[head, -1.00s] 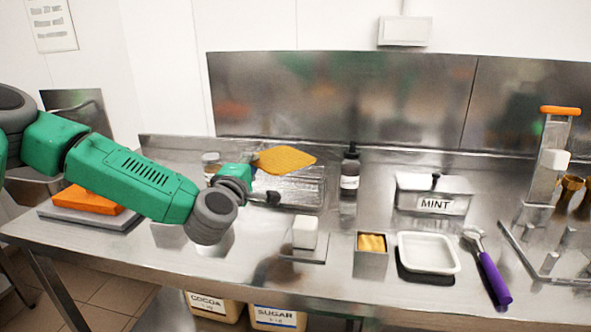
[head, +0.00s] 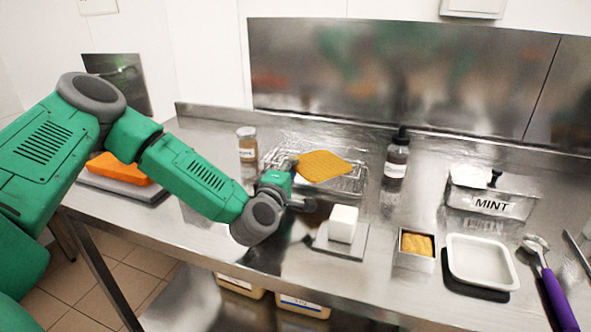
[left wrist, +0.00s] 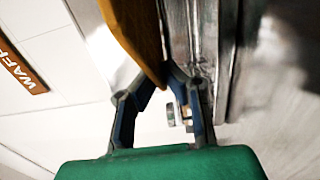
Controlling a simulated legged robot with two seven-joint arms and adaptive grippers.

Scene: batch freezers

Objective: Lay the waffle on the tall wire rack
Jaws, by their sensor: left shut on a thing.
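The waffle (head: 325,165) is a flat, golden-brown diamond shape in the head view. My left gripper (head: 296,176) is shut on its near left edge and holds it roughly level. The wire rack (head: 352,184) shows behind and around the waffle, which covers its middle. I cannot tell the gap between waffle and rack. In the left wrist view the waffle (left wrist: 136,35) runs up from between the fingertips of my left gripper (left wrist: 168,75). My right gripper is out of view.
A white block on a scale (head: 343,224) stands in front. A MINT tub (head: 490,200), a white tray (head: 482,263) and a purple-handled scoop (head: 558,298) lie to the right.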

